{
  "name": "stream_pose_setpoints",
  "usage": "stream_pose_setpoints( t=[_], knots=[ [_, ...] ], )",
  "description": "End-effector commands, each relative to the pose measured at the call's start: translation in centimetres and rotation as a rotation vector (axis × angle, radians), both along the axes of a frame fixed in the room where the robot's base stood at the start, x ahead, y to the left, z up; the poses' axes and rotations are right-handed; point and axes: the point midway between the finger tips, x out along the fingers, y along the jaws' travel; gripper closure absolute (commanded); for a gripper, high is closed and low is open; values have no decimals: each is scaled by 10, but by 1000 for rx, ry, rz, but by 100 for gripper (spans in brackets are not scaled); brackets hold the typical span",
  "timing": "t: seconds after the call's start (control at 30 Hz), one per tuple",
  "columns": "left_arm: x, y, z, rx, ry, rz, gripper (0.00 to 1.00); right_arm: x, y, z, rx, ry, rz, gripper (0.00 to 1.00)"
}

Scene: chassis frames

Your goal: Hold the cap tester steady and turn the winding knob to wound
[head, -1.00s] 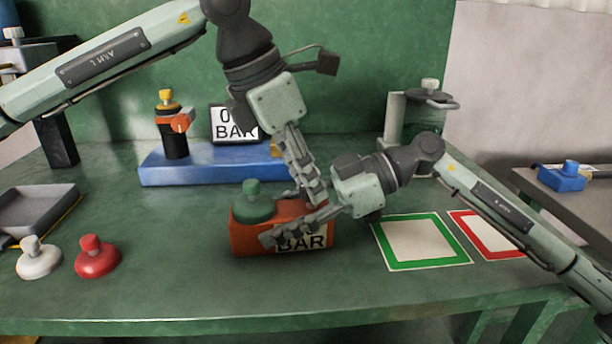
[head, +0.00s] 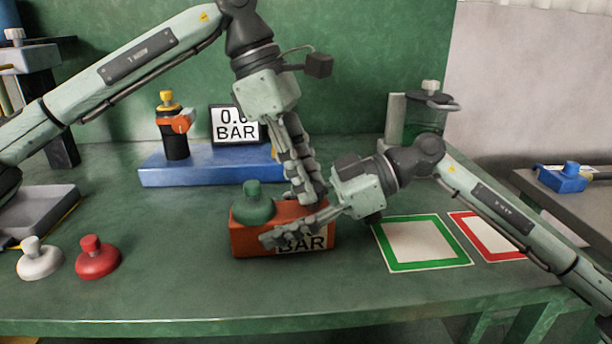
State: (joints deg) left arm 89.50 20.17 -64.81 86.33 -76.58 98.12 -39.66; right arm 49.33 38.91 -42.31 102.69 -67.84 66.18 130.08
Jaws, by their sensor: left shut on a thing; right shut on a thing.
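The cap tester is an orange box (head: 243,238) on the green bench, with a green cap (head: 254,207) on its left top and a display reading BAR on its front, partly covered. My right gripper (head: 268,239) reaches across the front from the right and is shut on the tester's body. My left gripper (head: 312,199) comes down from above onto the right part of the tester's top and is shut. The winding knob is hidden behind its fingers, so its setting cannot be read.
A blue base (head: 190,168) with a black post, orange fitting and BAR display (head: 236,125) stands behind. White (head: 39,262) and red (head: 97,262) caps lie at left, near a grey tray (head: 40,208). Green-framed (head: 425,264) and red-framed (head: 485,247) mats lie right.

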Motion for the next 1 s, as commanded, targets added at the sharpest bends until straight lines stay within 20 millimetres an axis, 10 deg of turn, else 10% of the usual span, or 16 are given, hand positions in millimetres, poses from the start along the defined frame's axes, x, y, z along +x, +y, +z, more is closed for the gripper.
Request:
stream_pose_setpoints(
  t=[1.0],
  knots=[
    [2, -2, 1, -2, 0, -386, 100, 1, -1, 0, -1, 0, -1, 95]
  ],
)
